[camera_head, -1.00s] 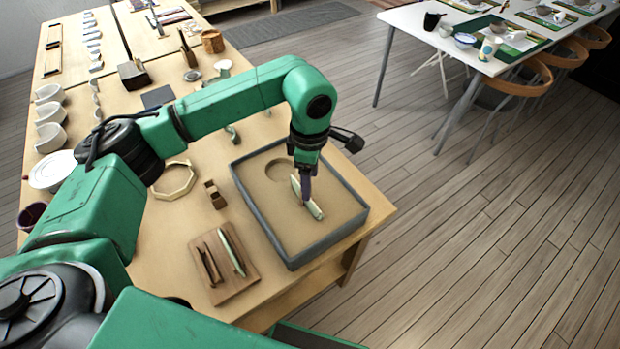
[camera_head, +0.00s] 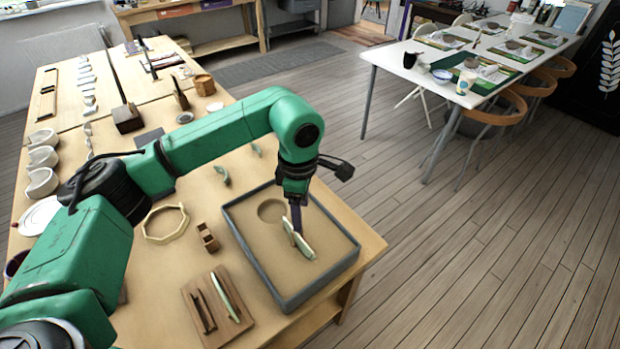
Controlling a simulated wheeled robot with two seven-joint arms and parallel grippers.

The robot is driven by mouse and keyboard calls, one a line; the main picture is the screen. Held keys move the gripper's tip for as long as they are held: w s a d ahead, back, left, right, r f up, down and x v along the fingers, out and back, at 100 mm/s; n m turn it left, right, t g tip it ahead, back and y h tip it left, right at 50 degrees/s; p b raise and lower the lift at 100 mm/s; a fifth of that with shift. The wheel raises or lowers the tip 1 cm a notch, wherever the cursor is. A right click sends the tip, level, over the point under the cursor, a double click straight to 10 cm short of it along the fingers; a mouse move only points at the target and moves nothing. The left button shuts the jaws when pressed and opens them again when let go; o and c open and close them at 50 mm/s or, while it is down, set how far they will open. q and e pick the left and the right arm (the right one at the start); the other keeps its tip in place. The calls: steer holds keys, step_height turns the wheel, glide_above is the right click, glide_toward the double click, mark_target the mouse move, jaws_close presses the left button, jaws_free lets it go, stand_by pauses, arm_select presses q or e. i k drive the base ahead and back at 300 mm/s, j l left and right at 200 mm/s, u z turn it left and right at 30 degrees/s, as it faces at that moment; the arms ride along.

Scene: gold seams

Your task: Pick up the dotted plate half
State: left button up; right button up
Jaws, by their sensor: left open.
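A pale plate half (camera_head: 304,245) stands on edge in the sand of the grey-rimmed tray (camera_head: 335,272), near the tray's middle. Its dots are too small to make out. My left gripper (camera_head: 297,228) points down over the tray, with its dark fingers at the upper edge of the plate half. Its jaws are open, and the fingers hide part of the piece. I cannot tell whether they touch it. My right gripper is out of view.
A round hollow (camera_head: 271,210) lies in the sand behind the plate half. A wooden board (camera_head: 206,312) with slim tools, a small brown block (camera_head: 208,238) and an octagonal frame (camera_head: 152,234) lie left of the tray. A white table (camera_head: 400,55) stands far right beyond open floor.

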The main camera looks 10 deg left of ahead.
mark_target(218, 284)
steer(key=k+l, duration=0.2)
steer(key=k, duration=0.3)
steer(key=k+l, duration=0.15)
steer(key=k, duration=0.3)
steer(key=k+l, duration=0.2)
steer(key=k, duration=0.3)
